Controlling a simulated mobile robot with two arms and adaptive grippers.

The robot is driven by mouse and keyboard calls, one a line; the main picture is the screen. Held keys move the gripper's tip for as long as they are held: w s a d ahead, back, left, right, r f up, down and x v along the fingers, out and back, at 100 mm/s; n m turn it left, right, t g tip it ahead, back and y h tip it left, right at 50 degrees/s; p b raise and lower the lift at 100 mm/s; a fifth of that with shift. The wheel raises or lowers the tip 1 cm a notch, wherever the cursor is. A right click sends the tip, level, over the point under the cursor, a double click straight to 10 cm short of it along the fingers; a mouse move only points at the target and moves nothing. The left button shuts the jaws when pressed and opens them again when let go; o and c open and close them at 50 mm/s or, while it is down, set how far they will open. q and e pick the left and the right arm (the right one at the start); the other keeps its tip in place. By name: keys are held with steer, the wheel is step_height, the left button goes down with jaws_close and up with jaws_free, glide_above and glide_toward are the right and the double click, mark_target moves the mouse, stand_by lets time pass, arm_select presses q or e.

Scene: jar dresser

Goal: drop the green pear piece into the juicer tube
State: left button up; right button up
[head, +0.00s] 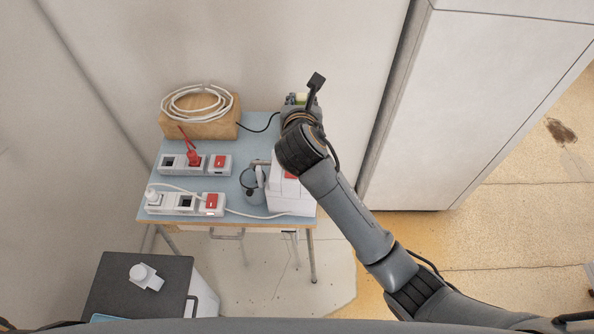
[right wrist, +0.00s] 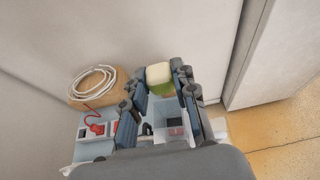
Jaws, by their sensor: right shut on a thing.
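The green pear piece (right wrist: 160,78), pale on top with a green side, is between the fingertips of my right gripper (right wrist: 163,82) in the right wrist view. The gripper is shut on it. In the head view the pear piece (head: 301,98) is a small pale green patch by my right gripper (head: 299,100), above the table's back right. The white juicer (head: 291,200) stands on the table's right side, partly behind my arm. The wrist view shows a squarish opening (right wrist: 175,124) below the fingers; I cannot tell for sure that it is the tube. My left gripper is not in view.
A grey jug (head: 251,186) stands left of the juicer. The blue table (head: 228,136) also holds two power strips (head: 170,163) (head: 183,203) and a box (head: 205,129) with a coiled white cable (head: 188,101). A tall white cabinet (head: 470,100) stands to the right.

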step_height(320, 180, down, 5)
steer(key=b, duration=0.3)
steer(key=shift+r, duration=0.1)
steer(key=o, duration=1)
steer(key=v, duration=1.2)
